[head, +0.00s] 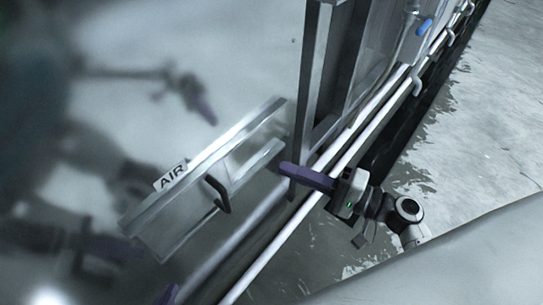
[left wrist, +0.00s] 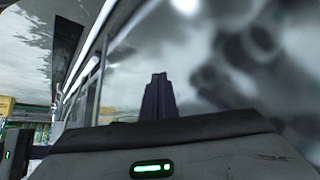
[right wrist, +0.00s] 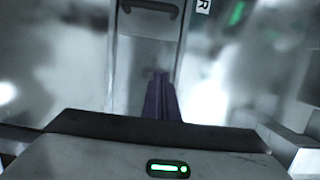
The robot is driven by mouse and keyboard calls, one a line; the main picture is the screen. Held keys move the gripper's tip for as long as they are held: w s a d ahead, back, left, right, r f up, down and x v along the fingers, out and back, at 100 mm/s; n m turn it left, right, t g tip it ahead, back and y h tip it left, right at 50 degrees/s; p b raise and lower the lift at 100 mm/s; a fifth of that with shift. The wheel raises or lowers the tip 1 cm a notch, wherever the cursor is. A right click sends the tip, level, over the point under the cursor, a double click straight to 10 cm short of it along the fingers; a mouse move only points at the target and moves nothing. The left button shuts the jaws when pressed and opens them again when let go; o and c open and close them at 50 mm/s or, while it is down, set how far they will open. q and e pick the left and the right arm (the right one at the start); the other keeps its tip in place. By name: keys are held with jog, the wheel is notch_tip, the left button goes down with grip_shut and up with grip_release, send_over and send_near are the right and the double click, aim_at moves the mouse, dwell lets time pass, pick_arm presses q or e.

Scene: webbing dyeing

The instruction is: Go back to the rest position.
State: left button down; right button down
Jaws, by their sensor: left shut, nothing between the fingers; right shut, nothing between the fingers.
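My right gripper (head: 287,168) shows in the head view with its purple fingers together and empty, in front of the polished metal machine front. Its fingers also show closed in the right wrist view (right wrist: 161,76), pointing toward the metal front below a dark handle. Of my left gripper (head: 170,293) only a purple tip shows at the bottom edge of the head view. In the left wrist view its fingers (left wrist: 158,78) are together with nothing between them, near a reflective surface. I cannot tell the exact gap from either gripper to the metal.
A metal panel labelled AIR (head: 171,176) has a dark handle (head: 218,194), also seen in the right wrist view (right wrist: 150,6). A metal post (head: 314,80) and white rails (head: 290,229) run beside my right gripper. Blurred reflections of my arms cover the metal. Wet floor (head: 490,120) lies open at right.

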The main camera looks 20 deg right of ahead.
pick_arm(q)
jog(key=shift+w+r, duration=0.1)
pick_arm(e)
jog(key=shift+s+d, duration=0.1)
jog(key=shift+s, duration=0.05)
